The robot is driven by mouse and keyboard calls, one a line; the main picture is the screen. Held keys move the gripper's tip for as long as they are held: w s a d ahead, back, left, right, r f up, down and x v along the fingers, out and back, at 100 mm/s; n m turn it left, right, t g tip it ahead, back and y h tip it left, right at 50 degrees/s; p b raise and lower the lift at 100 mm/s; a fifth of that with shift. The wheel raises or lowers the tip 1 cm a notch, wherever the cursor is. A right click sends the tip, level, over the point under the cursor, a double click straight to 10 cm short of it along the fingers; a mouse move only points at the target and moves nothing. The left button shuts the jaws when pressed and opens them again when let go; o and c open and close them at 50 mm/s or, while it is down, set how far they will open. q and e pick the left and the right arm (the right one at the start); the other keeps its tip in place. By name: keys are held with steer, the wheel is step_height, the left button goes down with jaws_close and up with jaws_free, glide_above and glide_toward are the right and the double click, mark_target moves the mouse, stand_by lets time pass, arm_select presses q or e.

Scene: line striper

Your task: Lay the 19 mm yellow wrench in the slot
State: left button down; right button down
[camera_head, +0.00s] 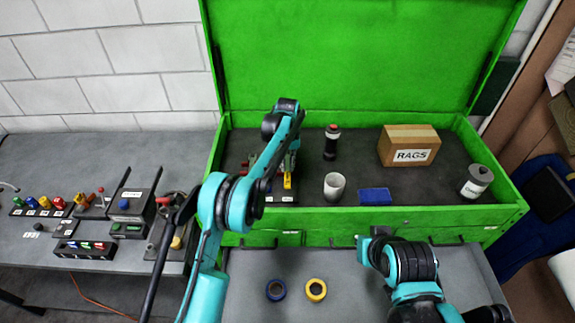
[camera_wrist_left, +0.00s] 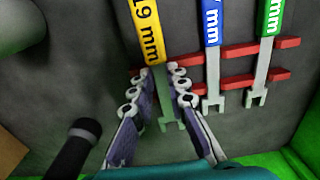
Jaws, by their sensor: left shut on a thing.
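The yellow wrench (camera_wrist_left: 149,35), marked 19 mm, is between the fingers of my left gripper (camera_wrist_left: 155,84) in the left wrist view. Its bare metal open end points toward the camera. The fingers are shut on its shaft. The wrench lies beside the blue wrench over red rack bars (camera_wrist_left: 240,83); I cannot tell whether it touches them. In the head view the yellow wrench (camera_head: 287,181) shows below my left gripper (camera_head: 286,165), inside the green chest. My right gripper (camera_head: 374,243) is low in front of the chest; its fingers are not clear.
A blue wrench (camera_wrist_left: 211,30) and a green wrench (camera_wrist_left: 270,20) lie on the rack to the right. The chest (camera_head: 480,218) also holds a dark flashlight (camera_head: 332,143), a white cup (camera_head: 334,187), a blue block (camera_head: 375,197), a RAGS box (camera_head: 410,140) and a can (camera_head: 476,181).

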arm_select(q)
steer(key=shift+f+b, duration=0.3)
steer(key=shift+f, duration=0.15)
steer(key=shift+r, duration=0.25)
stand_by(0.4)
steer(key=shift+r, duration=0.25)
steer(key=c, duration=1.1)
jaws_free()
steer(key=shift+r+p, duration=0.1)
steer(key=shift+p, duration=0.25)
steer(key=shift+r+p, duration=1.9)
steer(key=shift+r, duration=1.55)
